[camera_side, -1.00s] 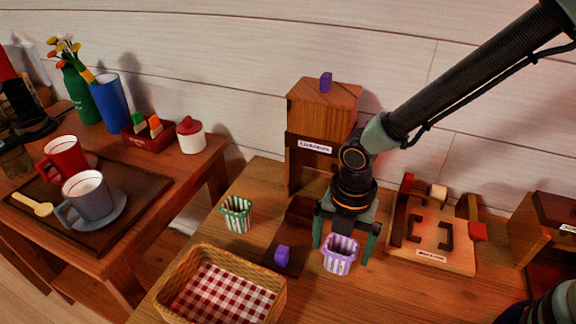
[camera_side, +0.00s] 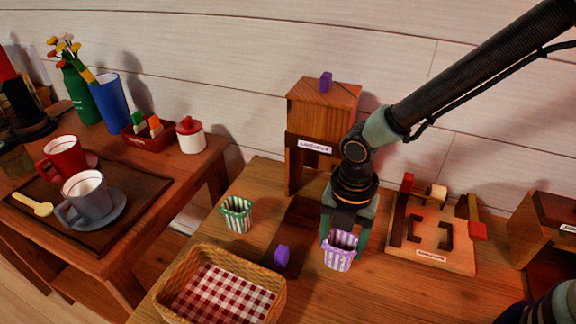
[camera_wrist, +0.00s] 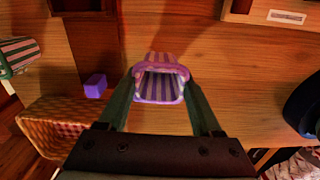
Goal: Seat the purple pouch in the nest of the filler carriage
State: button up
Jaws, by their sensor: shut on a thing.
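The purple-and-white striped pouch (camera_side: 338,253) stands open-topped and upright on or just over the table, at the front centre in the side view. My gripper (camera_side: 343,240) is shut on its sides, pointing down. In the wrist view the two fingers flank the pouch (camera_wrist: 160,88), and its open mouth faces the camera. A wooden tower with a purple block on top (camera_side: 312,100) stands behind, probably the filler. A dark low track (camera_side: 290,240) runs forward from it, with a purple knob (camera_side: 282,255) at its front, probably the carriage. My gripper hides part of this area; I cannot make out the nest.
A green-and-white striped pouch (camera_side: 237,214) stands left of the track. A wicker basket with checked lining (camera_side: 179,267) is at front left. A wooden board with dark brackets (camera_side: 448,262) is at right. Another wooden unit (camera_side: 540,235) stands at far right.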

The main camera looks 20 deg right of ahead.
notch_tip(320, 180, up, 17)
notch_tip(320, 180, up, 3)
jog(key=m, duration=3.5)
send_over(305, 215)
notch_tip(305, 215, down, 20)
jog(key=shift+f, duration=0.1)
